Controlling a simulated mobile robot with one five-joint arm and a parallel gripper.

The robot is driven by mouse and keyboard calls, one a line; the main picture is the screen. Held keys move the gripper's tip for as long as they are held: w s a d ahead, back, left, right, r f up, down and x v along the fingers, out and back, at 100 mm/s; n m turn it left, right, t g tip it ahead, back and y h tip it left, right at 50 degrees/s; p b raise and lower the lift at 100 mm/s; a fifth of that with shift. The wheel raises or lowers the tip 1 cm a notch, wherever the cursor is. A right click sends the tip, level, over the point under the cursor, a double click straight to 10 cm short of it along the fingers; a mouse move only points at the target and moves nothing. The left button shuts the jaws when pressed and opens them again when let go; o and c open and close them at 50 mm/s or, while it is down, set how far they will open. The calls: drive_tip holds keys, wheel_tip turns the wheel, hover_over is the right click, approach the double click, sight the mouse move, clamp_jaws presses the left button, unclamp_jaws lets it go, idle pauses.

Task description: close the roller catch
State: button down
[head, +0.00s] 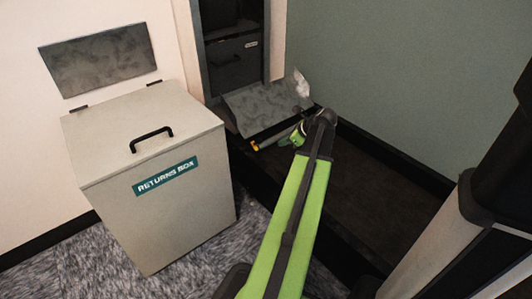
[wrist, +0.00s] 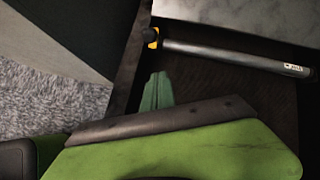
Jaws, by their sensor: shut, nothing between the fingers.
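A metal rod with a yellow collar, a dark tip and a small label (wrist: 235,57) lies along the edge of a pale grey panel in the wrist view. Its yellow end also shows in the head view (head: 255,146), below the tilted grey flap (head: 268,104). I cannot tell for certain which part is the roller catch. My gripper (head: 297,134) is low, just right of the rod in the head view. In the wrist view its green fingers (wrist: 157,92) are together and empty, apart from the rod. My arm hides part of the area around it.
A grey returns box (head: 150,165) with a black handle stands on the left. An open cabinet bay (head: 232,60) is behind the flap. A dark low platform (head: 385,195) runs to the right along the green wall (head: 410,70). Carpet (head: 100,262) lies at front left.

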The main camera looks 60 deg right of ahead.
drive_tip(key=w+f+n+t+h+b, duration=0.1)
drive_tip(key=w+f+b, duration=0.3)
drive_tip(key=f+b, duration=0.25)
drive_tip(key=w+r+p, duration=0.1)
drive_tip(key=w+r, duration=0.1)
drive_tip(key=w, duration=0.1)
drive_tip(key=shift+w+r+p, duration=0.1)
drive_tip(key=shift+r+p, duration=0.25)
idle(0.4)
